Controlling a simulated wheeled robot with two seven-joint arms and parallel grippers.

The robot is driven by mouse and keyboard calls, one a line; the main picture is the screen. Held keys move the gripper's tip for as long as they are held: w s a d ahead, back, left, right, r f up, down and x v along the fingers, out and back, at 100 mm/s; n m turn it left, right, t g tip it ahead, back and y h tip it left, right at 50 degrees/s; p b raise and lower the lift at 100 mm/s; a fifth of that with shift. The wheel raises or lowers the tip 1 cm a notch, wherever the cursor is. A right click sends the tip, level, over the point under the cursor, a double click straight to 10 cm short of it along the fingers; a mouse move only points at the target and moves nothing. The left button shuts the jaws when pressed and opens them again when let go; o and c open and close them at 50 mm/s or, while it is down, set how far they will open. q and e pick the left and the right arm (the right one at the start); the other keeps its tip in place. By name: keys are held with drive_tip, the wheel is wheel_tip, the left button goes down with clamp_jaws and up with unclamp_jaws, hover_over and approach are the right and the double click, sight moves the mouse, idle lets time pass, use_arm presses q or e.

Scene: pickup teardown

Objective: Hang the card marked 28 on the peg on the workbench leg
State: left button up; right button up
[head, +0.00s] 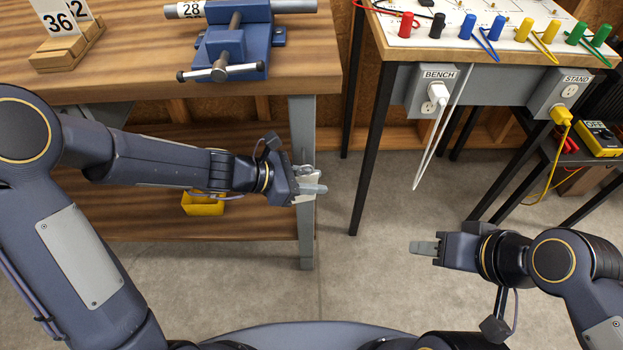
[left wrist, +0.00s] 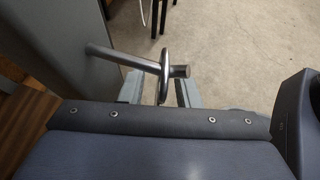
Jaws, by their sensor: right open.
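The metal peg (left wrist: 110,55) sticks out from the grey workbench leg (head: 304,130) in the left wrist view. A metal ring (left wrist: 164,62) is around the peg near its free end. My left gripper (head: 310,181) is at the leg, its two fingers apart on either side of the ring. A pale piece, perhaps the card (head: 303,199), shows by these fingers in the head view; no number can be read on it. A label reading 28 (head: 190,8) is on the grey bar at the vise. My right gripper (head: 425,247) is open and empty over the floor.
A wooden block (head: 65,58) on the workbench holds cards, one marked 36 (head: 62,20). A blue vise (head: 228,45) stands beside it. A yellow bin (head: 203,205) sits on the lower shelf. A second table with coloured terminals (head: 465,30) is at right. Open floor lies between.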

use_arm(q)
drive_tip(key=p+v, duration=0.3)
drive_tip(key=v, duration=0.5)
drive_tip(key=s+a+r+m+t+y, duration=0.1)
drive_tip(key=s+a+r+m+y, duration=0.25)
drive_tip(key=s+a+m, duration=0.55)
drive_tip(key=s+a+r+m+t+y, duration=0.25)
drive_tip(key=s+a+m+y, duration=0.3)
drive_tip(key=s+m, duration=0.4)
wheel_tip(320, 180, up, 24)
drive_tip(key=g+h+p, duration=0.1)
drive_tip(key=p, duration=2.2)
drive_tip(key=shift+w+a+m, duration=0.15)
drive_tip(key=shift+a+m, duration=0.15)
drive_tip(key=shift+m, duration=0.15)
idle(1.1)
